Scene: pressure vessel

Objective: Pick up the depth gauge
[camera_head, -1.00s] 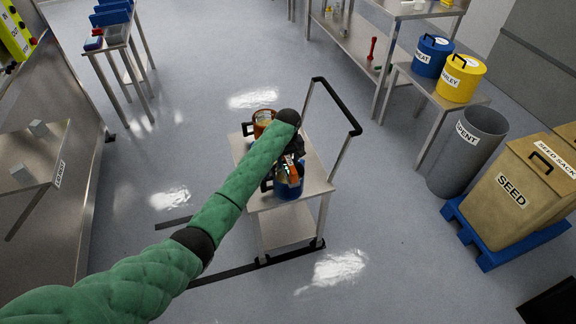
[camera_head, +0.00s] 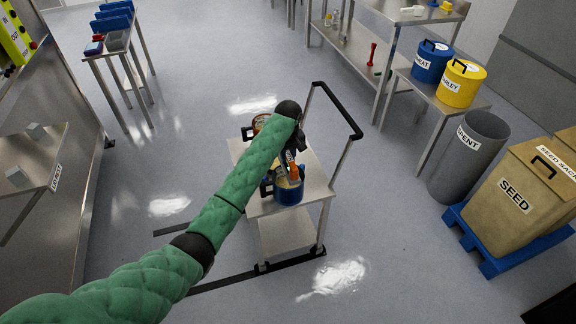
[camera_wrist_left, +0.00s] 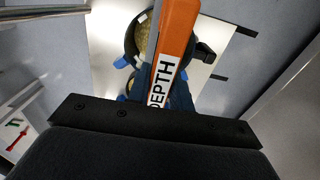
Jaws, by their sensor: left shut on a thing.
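The depth gauge (camera_wrist_left: 178,40) is an orange bar marked DEPTH that fills the middle of the left wrist view. In the head view its orange part (camera_head: 293,172) shows above the blue pot on the cart. My left gripper (camera_head: 290,160) is shut on the gauge, over the cart; its fingers are mostly hidden by the wrist body. Below it stands a blue pot (camera_head: 289,193) with pale contents. I cannot tell whether the gauge's lower end is inside the pot. My right gripper is not in view.
The steel cart (camera_head: 318,185) has a black push handle (camera_head: 340,108). Shelves, blue and yellow drums, a grey bin (camera_head: 468,155) and a seed box (camera_head: 520,195) line the right. Floor around the cart is open.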

